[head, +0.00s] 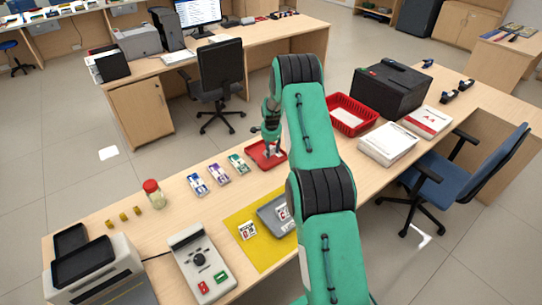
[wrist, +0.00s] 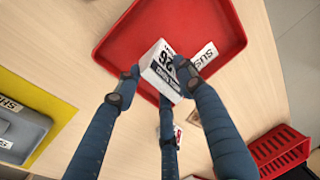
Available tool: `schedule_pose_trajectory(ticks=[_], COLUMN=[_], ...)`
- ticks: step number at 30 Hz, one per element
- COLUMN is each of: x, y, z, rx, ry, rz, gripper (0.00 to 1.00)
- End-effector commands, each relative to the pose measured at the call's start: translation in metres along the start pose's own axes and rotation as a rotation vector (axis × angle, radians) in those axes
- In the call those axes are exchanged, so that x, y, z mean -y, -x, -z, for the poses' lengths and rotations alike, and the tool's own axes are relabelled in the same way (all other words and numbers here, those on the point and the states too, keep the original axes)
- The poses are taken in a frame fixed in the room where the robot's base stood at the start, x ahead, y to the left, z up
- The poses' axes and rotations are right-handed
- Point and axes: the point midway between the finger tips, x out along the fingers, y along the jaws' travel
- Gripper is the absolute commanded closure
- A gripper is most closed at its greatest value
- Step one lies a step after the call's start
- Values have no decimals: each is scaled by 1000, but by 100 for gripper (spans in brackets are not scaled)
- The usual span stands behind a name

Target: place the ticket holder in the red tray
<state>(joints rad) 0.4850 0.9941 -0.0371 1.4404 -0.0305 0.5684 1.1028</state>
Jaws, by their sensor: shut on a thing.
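The ticket holder (wrist: 160,70) is a small white block with dark printing, including the number 26. My gripper (wrist: 157,78) is shut on it, with dark blue fingers on its sides. The red tray (wrist: 120,50) lies behind the holder in the wrist view, so the holder is over the tray's floor; whether it touches the floor I cannot tell. In the head view the red tray (head: 279,160) is on the counter, with my gripper (head: 271,150) at it. The holder is too small to make out there.
A white label (wrist: 204,55) shows at the red tray. A yellow mat (head: 262,255) with a grey tray (head: 271,217) and a number card (head: 247,230) lies nearer. Bundles of notes (head: 218,173) lie left of the red tray; a red basket (head: 351,127) stands to its right.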

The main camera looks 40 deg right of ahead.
Motion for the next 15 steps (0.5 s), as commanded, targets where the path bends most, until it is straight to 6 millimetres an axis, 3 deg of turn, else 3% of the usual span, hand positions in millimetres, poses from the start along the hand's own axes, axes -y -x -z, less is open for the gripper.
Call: schedule_pose_trajectory(ticks=[5,15], x=[-1,-5], y=[-5,-33], z=[-1,-3], rx=[0,0], ry=[0,0], rz=[-1,0], gripper=[88,88])
